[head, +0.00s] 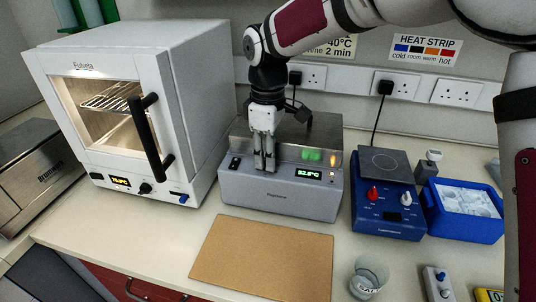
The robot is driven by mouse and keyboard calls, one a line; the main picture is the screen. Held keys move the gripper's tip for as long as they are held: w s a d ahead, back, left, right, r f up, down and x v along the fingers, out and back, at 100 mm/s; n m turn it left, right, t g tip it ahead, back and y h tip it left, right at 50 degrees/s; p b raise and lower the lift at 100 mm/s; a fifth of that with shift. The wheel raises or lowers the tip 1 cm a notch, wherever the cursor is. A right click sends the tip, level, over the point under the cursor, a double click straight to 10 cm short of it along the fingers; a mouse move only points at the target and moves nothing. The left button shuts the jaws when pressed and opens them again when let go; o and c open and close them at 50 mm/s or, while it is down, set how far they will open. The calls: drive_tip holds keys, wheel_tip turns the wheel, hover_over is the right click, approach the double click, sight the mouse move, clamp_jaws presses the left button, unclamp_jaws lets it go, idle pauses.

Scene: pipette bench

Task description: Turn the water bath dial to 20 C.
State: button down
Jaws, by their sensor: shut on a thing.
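The water bath (240,195) is a grey box at the middle of the bench, with a lit green display (308,173) that seems to read about 32.5 C. My gripper (264,170) points down at the upper front of the bath, left of the display. Its fingers are close together, shut on what seems to be the dial. The dial itself is hidden behind the fingers, so its pointer and marks cannot be read. A black switch (235,163) is on the bath's front at the left, and a small orange light glows at its right.
A white oven (185,100) with a black handle stands close on the left. A blue hotplate (390,222) and a blue ice box (465,230) stand on the right. A brown board (263,260) lies in front, with a glass beaker (368,277) at its right.

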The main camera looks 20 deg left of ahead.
idle(0.4)
drive_tip(key=c, duration=1.4)
unclamp_jaws()
drive_tip(key=shift+w, duration=0.1)
